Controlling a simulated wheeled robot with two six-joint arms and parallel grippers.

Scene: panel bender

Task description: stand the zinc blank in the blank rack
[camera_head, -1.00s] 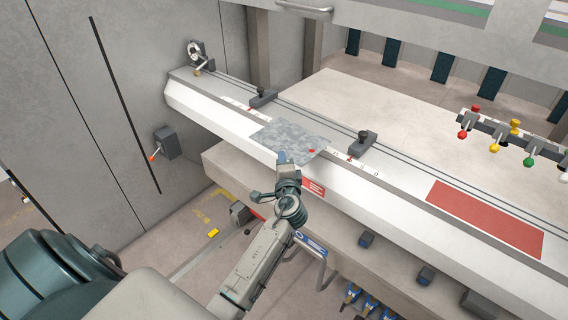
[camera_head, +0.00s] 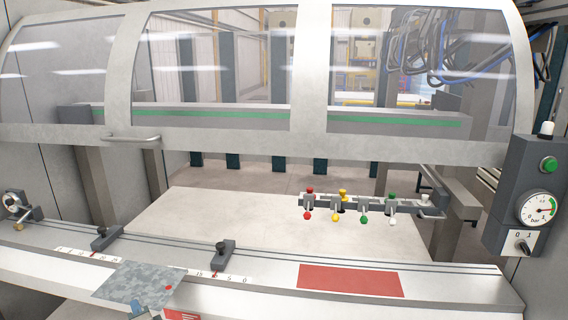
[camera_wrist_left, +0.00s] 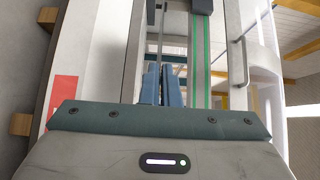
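The zinc blank (camera_head: 135,284) is a flat, mottled grey sheet with a red dot at its right. It lies on the white front ledge at lower left, overhanging its front edge. My left gripper (camera_head: 140,312) is at the blank's near edge, mostly cut off by the bottom of the head view. In the left wrist view its two blue fingers (camera_wrist_left: 163,85) are close together, with the blank at most a thin edge-on line between them. My right gripper is out of view. I cannot make out a blank rack in these frames.
Two dark stops (camera_head: 106,238) (camera_head: 221,255) sit on the ledge behind the blank. A red pad (camera_head: 350,280) lies right of it. A row of coloured levers (camera_head: 363,206) stands over the pale table (camera_head: 240,225). A gauge box (camera_head: 522,200) hangs at right.

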